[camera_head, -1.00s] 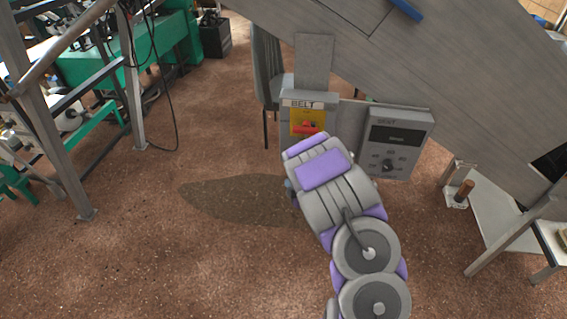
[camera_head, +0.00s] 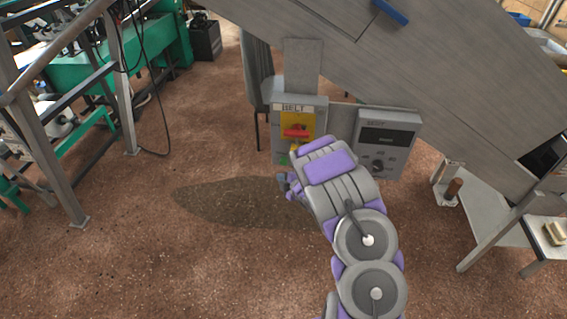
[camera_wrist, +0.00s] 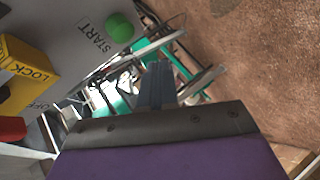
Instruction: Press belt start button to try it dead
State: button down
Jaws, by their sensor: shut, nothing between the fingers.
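The green start button (camera_wrist: 119,27) shows at the top of the wrist view, beside the word START on a grey panel. My gripper (camera_wrist: 158,78) is shut and empty; its fingers point up the wrist view, below and right of the button and apart from it in the picture. The yellow switch plate (camera_wrist: 22,75), marked LOCK, and part of its red handle (camera_wrist: 12,129) are at the left. In the head view the BELT box (camera_head: 313,101) has the red handle (camera_head: 297,132) on its yellow plate. My gripper (camera_head: 284,181) shows lower left of my wrist, which hides part of the box.
A grey control box with a display and knob (camera_head: 388,140) stands right of the BELT box. The sloping grey conveyor side (camera_head: 440,70) is above. A metal frame leg (camera_head: 62,170) is at left, and a small table (camera_head: 505,235) at right. Brown floor between is open.

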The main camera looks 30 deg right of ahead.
aim_at(283, 162)
jog(key=shift+w+d, duration=0.5)
jog(key=shift+w, duration=0.3)
jog(key=shift+w+d, duration=0.5)
jog(key=shift+w, duration=0.25)
jog(key=shift+w, duration=0.15)
dwell(0.9)
jog(key=shift+w+d+r, duration=0.1)
jog(key=shift+w+d, duration=0.05)
jog(key=shift+d, duration=0.05)
jog(key=shift+w+d, duration=0.2)
jog(key=shift+w, duration=0.25)
dwell(0.8)
jog(key=shift+b, duration=0.35)
jog(key=shift+s+a+b, duration=0.45)
jog(key=shift+s, duration=0.35)
